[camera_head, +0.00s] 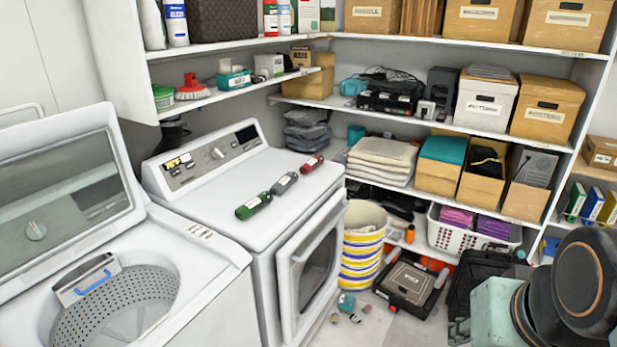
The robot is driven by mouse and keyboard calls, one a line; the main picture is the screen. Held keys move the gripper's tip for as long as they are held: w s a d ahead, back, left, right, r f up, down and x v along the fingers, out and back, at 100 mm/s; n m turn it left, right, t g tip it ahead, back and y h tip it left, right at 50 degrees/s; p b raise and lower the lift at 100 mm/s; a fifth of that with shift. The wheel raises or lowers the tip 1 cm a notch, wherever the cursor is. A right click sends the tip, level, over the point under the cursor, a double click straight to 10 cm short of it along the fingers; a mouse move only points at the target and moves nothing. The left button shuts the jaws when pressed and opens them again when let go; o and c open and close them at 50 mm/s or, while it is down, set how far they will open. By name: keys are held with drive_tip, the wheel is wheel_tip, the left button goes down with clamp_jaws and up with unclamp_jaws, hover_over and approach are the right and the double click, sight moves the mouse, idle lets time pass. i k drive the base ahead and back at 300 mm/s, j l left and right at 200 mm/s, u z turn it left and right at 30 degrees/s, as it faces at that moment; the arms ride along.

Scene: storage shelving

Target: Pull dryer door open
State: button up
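The dryer (225,195) is the white machine left of the middle, with a dial and small display on its raised back panel. Its door (312,262) is on the front face, seen at a steep angle, with a white frame and a dark window. The door lies close along the front face; I cannot tell whether it is fully shut or slightly ajar. Parts of my arm, teal and dark grey, show at the lower right, well apart from the door. I cannot make out my gripper's fingertips.
An open top-loading washer (205,240) stands left of the dryer. Bottles (284,183) lie on the dryer top. A striped basket (363,245) and a black-and-orange case (411,280) stand on the floor near the door. Small items (346,304) lie before it. Loaded shelves line the back.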

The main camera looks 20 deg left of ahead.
sight(308, 264)
drive_tip(key=i+u, duration=0.2)
drive_tip(key=u, duration=0.15)
drive_tip(key=i+u, duration=0.2)
drive_tip(key=u, duration=0.15)
drive_tip(key=i+u, duration=0.15)
drive_tip(key=u, duration=0.2)
drive_tip(key=i+l+u, duration=0.4)
drive_tip(key=i+l, duration=0.8)
